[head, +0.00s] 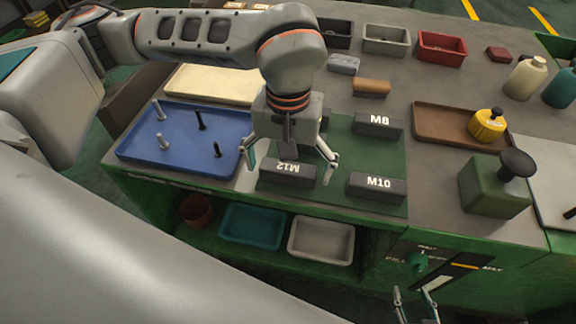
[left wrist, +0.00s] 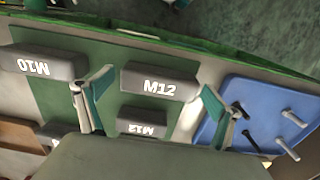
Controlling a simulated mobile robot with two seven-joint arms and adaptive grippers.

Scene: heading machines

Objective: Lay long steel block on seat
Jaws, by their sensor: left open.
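Several dark grey blocks lie on the green mat (head: 342,142), marked M12 (head: 288,173), M10 (head: 376,187) and M8 (head: 378,125). A plain grey block (head: 344,64) lies at the back. I cannot tell which is the long steel block or the seat. My right gripper (head: 414,302) is open at the bottom edge.
A blue tray (head: 138,150) with several bolts stands left of the mat. A green block with a black knob (head: 495,187) stands right. A brown block (head: 371,87) lies behind the mat.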

